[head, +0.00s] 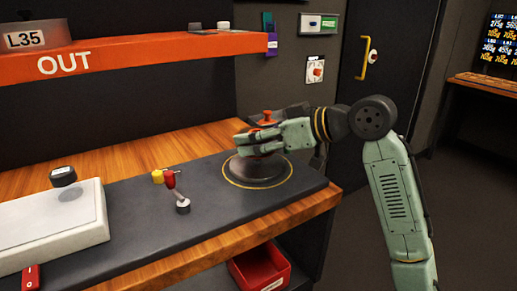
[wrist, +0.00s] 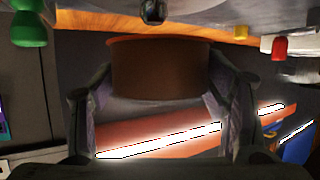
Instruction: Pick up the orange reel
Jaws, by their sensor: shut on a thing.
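The orange reel (wrist: 158,68) shows in the wrist view as a wide brown-orange drum between my two fingers, which press against its sides. In the head view its orange part (head: 267,117) shows just above my fingers, and the rest is largely hidden by them. My gripper (head: 256,142) is shut on the reel, reaching in from the right. It is over a dark round base (head: 258,172) with a yellow ring on the grey mat. Whether the reel still touches that base cannot be told.
An orange shelf (head: 150,52) overhangs behind. A red bin (head: 262,270) sits below the counter edge.

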